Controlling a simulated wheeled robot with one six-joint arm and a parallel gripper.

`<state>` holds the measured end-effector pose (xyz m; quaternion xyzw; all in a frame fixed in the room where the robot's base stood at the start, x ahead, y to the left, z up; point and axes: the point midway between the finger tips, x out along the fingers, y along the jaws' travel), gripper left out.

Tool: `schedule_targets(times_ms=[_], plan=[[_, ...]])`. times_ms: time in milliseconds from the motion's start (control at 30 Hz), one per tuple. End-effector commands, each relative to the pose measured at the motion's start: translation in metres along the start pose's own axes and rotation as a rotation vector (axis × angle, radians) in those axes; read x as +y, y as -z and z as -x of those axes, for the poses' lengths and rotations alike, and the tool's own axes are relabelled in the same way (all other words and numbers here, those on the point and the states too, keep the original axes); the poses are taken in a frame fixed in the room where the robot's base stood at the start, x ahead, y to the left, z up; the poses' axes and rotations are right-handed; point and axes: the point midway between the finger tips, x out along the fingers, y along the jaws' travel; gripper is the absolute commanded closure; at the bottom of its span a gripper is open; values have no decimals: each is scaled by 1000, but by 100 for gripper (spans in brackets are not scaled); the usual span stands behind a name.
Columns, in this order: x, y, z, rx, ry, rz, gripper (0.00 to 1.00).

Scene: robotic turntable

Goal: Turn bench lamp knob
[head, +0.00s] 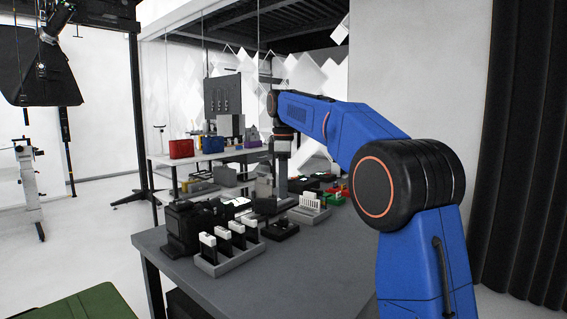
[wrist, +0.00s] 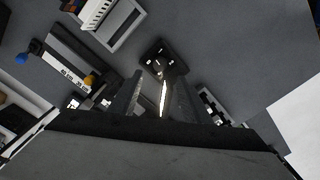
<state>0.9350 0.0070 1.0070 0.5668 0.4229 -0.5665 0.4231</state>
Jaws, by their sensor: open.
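My gripper (wrist: 154,82) is open, with its two dark fingers reaching up the middle of the wrist view. A small dark square fixture (wrist: 160,56) with white dots lies just beyond the fingertips; it may be the knob's base, but I cannot tell for sure. A bright narrow strip (wrist: 163,98) shows between the fingers. I cannot tell whether the fingers touch anything. In the head view my gripper points down over the grey bench (head: 300,262), near a small dark box (head: 281,228). No lamp knob can be made out clearly there.
A grey rack with black-and-white upright pieces (head: 230,250) stands at the bench front, beside a dark machine (head: 190,225). A white slotted part in a grey tray (head: 311,205) stands close to the dark box. The bench's front right is clear.

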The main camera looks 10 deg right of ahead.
Motion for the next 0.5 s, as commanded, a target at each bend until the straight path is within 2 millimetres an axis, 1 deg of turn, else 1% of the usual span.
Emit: schedule_targets(times_ms=[33, 100, 300, 500], plan=[[1, 0, 10, 1, -3, 0, 57], [1, 0, 24, 1, -2, 0, 57], [1, 0, 58, 1, -2, 0, 57], [1, 0, 76, 0, -1, 0, 57]])
